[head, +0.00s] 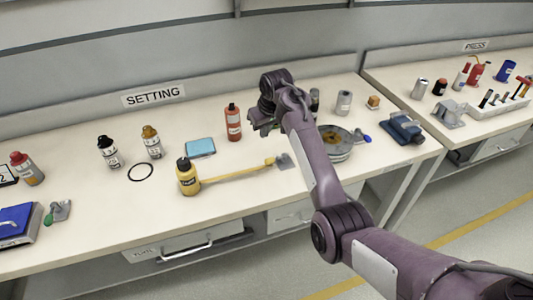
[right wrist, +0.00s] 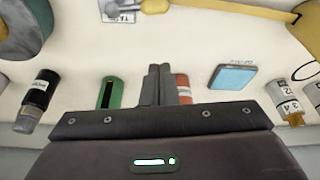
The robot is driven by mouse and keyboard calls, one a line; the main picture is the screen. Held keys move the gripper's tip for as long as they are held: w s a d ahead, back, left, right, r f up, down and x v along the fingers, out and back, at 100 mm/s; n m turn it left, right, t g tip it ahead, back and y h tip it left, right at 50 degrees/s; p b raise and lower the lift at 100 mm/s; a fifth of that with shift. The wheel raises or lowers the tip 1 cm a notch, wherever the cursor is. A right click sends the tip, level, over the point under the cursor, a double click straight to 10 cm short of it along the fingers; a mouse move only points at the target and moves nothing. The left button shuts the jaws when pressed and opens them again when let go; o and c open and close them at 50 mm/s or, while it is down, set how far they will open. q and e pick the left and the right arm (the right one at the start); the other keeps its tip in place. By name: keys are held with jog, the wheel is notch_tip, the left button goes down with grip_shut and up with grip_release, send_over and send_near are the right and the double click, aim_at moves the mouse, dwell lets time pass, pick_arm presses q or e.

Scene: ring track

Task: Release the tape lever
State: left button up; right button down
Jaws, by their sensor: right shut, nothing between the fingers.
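My right gripper (head: 262,124) is above the back of the SETTING bench, just right of the orange-red bottle (head: 232,122). In the right wrist view its two fingers (right wrist: 158,84) are together, with nothing between them. A green piece with a dark slot (right wrist: 108,92) shows beside the fingers, apart from them in the picture; it may be the tape lever, but I cannot tell surely. In the head view my arm hides that spot. My left gripper is out of view.
A round disc device (head: 338,152) stands right of my forearm, with a blue vise-like block (head: 402,128) beyond it. A yellow bottle (head: 188,178), a light-blue box (head: 200,148) and a black ring (head: 141,172) lie left. The bench's front middle is mostly clear.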

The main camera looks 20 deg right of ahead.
jog(key=x, duration=0.9)
jog(key=shift+f, duration=0.45)
jog(key=shift+s+d+p, duration=0.1)
jog(key=shift+s+p, duration=0.25)
jog(key=shift+p, duration=0.15)
jog(key=shift+s+d+r+p, duration=0.1)
jog(key=shift+s+r+p, duration=0.05)
jog(key=shift+s+p, duration=0.3)
jog(key=shift+s+d+r+p, duration=0.15)
jog(key=shift+s+p, duration=0.15)
jog(key=shift+s, duration=0.3)
jog(key=shift+s+d, duration=0.1)
jog(key=shift+s, duration=0.35)
jog(key=shift+p, duration=0.35)
